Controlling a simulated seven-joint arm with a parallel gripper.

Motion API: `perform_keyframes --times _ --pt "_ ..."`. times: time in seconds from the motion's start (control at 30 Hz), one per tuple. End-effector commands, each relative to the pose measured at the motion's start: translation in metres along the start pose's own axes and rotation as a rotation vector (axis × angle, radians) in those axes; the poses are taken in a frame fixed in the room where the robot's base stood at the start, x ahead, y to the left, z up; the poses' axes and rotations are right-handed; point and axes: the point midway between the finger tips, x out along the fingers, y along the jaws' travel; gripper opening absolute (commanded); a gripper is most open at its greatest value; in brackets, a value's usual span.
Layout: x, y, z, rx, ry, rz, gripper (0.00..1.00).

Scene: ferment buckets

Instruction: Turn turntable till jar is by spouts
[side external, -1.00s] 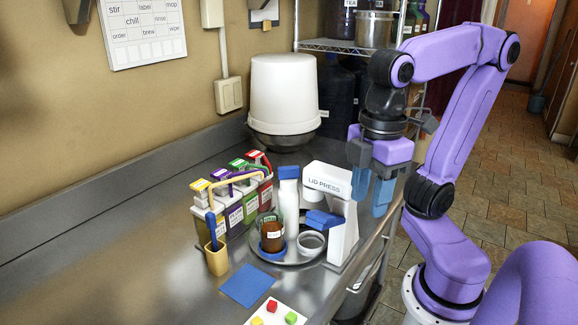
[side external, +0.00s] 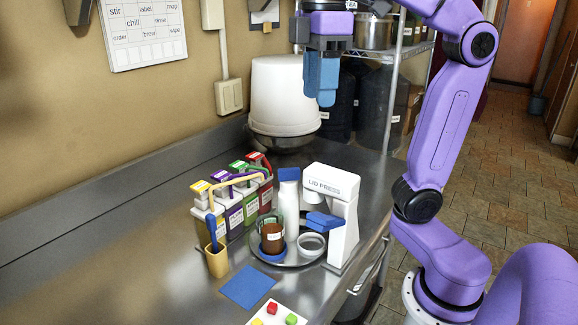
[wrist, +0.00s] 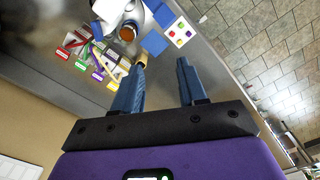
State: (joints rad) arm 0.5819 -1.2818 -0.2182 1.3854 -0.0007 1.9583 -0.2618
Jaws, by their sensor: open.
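A round metal turntable (side external: 293,263) sits on the counter. On it stand a glass jar (side external: 272,239) of brown contents on a blue base, a white bottle (side external: 289,208) with a blue cap, and a small metal bowl (side external: 311,243). The jar is at the turntable's front left, and also shows in the wrist view (wrist: 127,34). Several spouted dispensers (side external: 235,212) with coloured labels stand in a row left of the turntable. My gripper (side external: 321,100) is open and empty, high above the back of the counter, apart from everything; its fingers show in the wrist view (wrist: 161,66).
A white lid press (side external: 343,225) with a blue lever stands at the turntable's right. A white bucket (side external: 283,95) on a metal bowl is behind. A yellow cup (side external: 217,262), blue mat (side external: 248,287) and white board with coloured cubes (side external: 276,317) lie in front.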

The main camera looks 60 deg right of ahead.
Motion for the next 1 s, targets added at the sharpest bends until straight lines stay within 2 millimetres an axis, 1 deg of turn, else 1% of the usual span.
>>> perform_keyframes --times 0.03,0.2,0.3,0.4,0.6,0.8,1.0 --pt "0.001 0.017 -0.005 0.028 -0.005 0.000 0.41" --pt "0.002 0.071 -0.012 0.085 -0.009 0.000 0.41" --pt "0.004 0.095 -0.010 0.107 -0.011 -0.001 0.41" --pt "0.005 0.114 -0.007 0.125 -0.012 -0.001 0.41" --pt "0.007 0.145 0.001 0.154 -0.014 -0.002 0.41" --pt "0.010 0.171 0.012 0.180 -0.016 -0.004 0.41" --pt "0.030 0.170 0.013 0.175 -0.018 -0.005 0.41"
